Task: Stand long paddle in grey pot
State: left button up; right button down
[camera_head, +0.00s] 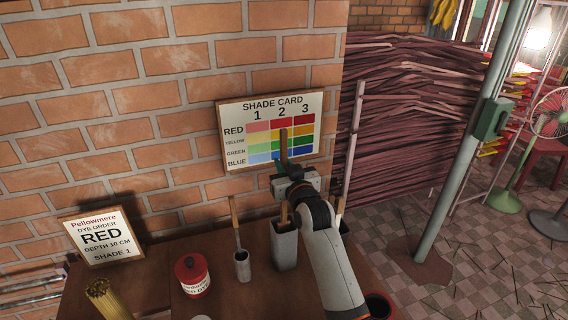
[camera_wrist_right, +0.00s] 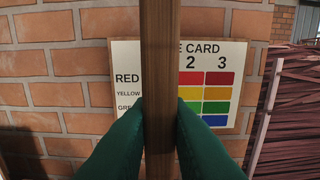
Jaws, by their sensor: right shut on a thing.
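The long paddle (camera_head: 284,143) is a brown wooden stick, held about upright. My right gripper (camera_head: 292,182) is shut on it; in the wrist view the green fingertips (camera_wrist_right: 159,110) press on both sides of the paddle shaft (camera_wrist_right: 160,55). The grey pot (camera_head: 285,248) is a tall square container on the table below the gripper. The paddle's lower part shows under the gripper at the pot's mouth; its bottom end is hidden, and I cannot tell how deep it is. My left gripper is not in view.
A smaller grey pot (camera_head: 242,267) with a stick stands left of the grey pot. A red tin (camera_head: 192,277), yellow sticks (camera_head: 105,297) and a RED order sign (camera_head: 100,238) are further left. The shade card (camera_head: 235,150) is on the brick wall behind. My arm hides the area to the right.

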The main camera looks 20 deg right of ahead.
jog(key=shift+f, duration=0.15)
jog(key=c, duration=1.3)
grip_release()
jog(key=s+b, duration=0.2)
jog(key=s, duration=1)
jog(key=shift+d+b, duration=0.2)
jog(key=shift+b, duration=0.1)
